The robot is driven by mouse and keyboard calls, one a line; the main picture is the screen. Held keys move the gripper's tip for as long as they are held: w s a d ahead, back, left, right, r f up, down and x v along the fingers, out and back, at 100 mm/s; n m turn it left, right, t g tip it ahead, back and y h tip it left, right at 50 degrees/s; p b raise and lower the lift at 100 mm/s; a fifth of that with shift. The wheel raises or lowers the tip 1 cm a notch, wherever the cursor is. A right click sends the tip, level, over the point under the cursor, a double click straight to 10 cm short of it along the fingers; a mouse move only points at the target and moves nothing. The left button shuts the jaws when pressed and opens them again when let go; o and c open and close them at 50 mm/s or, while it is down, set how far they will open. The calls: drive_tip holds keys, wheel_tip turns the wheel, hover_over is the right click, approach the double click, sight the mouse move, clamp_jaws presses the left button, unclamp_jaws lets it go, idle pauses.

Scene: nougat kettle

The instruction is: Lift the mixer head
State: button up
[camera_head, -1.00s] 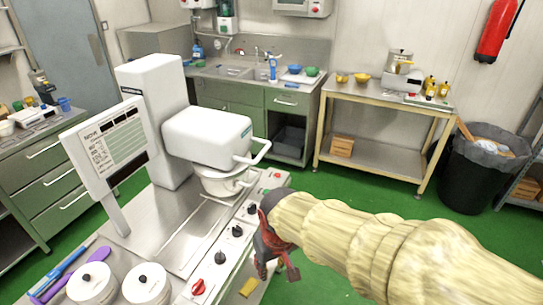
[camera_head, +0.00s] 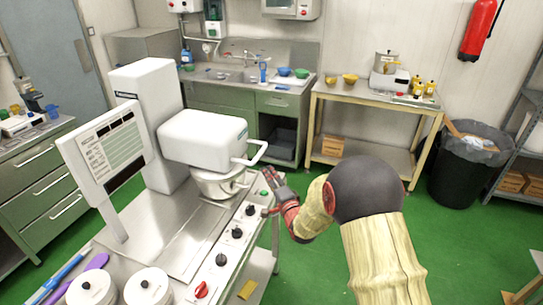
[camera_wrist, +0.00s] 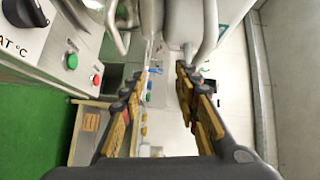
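The white mixer head (camera_head: 203,138) sits level over the bowl (camera_head: 222,184) and is joined to the tall white column (camera_head: 150,105). Its looped handle (camera_head: 262,152) sticks out at the right front. My gripper (camera_head: 270,176) is just below and right of the handle, beside the panel edge, apparently apart from it. In the wrist view my gripper (camera_wrist: 163,76) has its two fingers spread with nothing between them. White bars, seemingly of the handle (camera_wrist: 207,35), show beyond the fingertips at the top. The exact distance to the handle is unclear.
The control panel with knobs (camera_head: 237,232) runs along the bench's right edge, close to my gripper; its red button (camera_wrist: 96,80) shows in the wrist view. A display board (camera_head: 105,150) stands left. White lidded tubs (camera_head: 148,287) are at the front. Open green floor lies right.

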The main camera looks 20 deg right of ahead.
sight(259, 155)
drive_tip(key=shift+w+a+r+m+t+b, duration=0.1)
drive_tip(key=shift+w+a+r+m+t, duration=0.3)
drive_tip(key=shift+w+r, duration=0.7)
drive_tip(key=shift+w+a+r+m+t+b, duration=0.2)
drive_tip(key=shift+w+r+m, duration=0.4)
drive_tip(key=shift+w, duration=0.75)
drive_tip(key=shift+w+a+r+m+t+b, duration=0.1)
drive_tip(key=shift+w+a+r+m+t, duration=0.25)
drive_tip(key=shift+w+r, duration=0.85)
drive_tip(key=shift+f+y, duration=0.1)
drive_tip(key=shift+y, duration=0.3)
drive_tip(key=shift+c, duration=1.3)
clamp_jaws()
